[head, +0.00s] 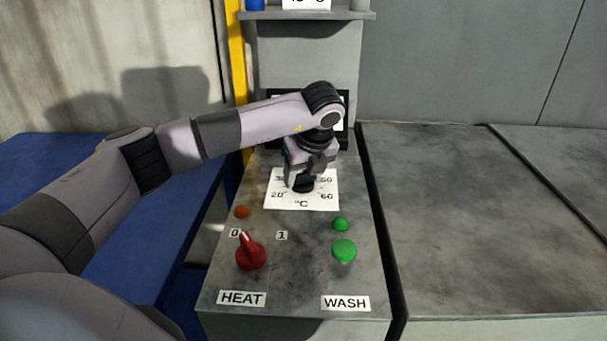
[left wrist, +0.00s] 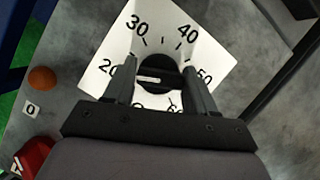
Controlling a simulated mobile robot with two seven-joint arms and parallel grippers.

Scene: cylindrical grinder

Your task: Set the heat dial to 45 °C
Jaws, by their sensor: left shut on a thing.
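The heat dial is a black round knob (left wrist: 160,72) with a white pointer line, on a white scale plate (left wrist: 205,48) marked from 20 to 60 °C. In the left wrist view the pointer line lies toward the left, close to the 20 mark. My left gripper (left wrist: 159,82) has one finger on each side of the knob and is shut on it. In the head view the left gripper (head: 304,178) comes down from above onto the plate (head: 325,202) and hides much of the knob and the upper numbers. My right gripper is not in view.
In front of the plate on the grey panel are a red HEAT switch (head: 250,253) pointing near 0, an orange lamp (head: 242,211), a green lamp (head: 340,224) and a green WASH button (head: 344,250). A yellow post (head: 236,60) stands at the back left.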

